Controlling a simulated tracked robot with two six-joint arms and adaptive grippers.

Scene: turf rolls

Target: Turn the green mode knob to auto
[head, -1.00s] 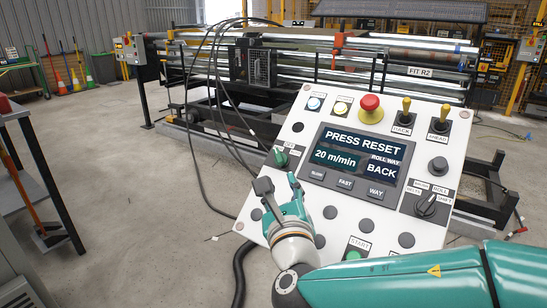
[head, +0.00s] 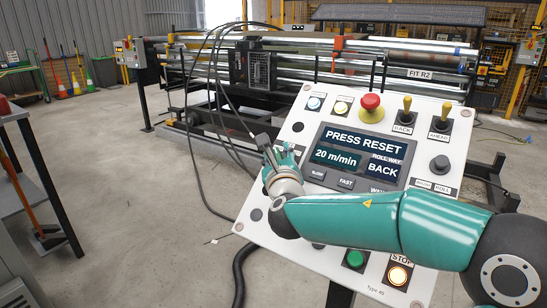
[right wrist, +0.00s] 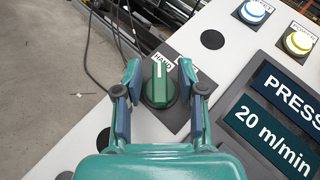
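The green mode knob (right wrist: 159,88) sits on the white control panel (right wrist: 222,70). Its white mark points up in the right wrist view, toward the HAND label (right wrist: 163,60). The AUTO label cannot be made out. My right gripper (right wrist: 160,76) is open, with one finger on each side of the knob; gaps show between fingers and knob, so it is not clamped. In the head view my right gripper (head: 277,152) is at the panel's left edge and largely hides the knob. My left gripper is not in view.
The panel's screen (head: 357,152) reads PRESS RESET and 20 m/min. A red stop button (head: 371,102) and two yellow levers (head: 406,106) stand up from the panel. Black cables (head: 196,110) hang left of it. My right forearm covers the panel's lower middle.

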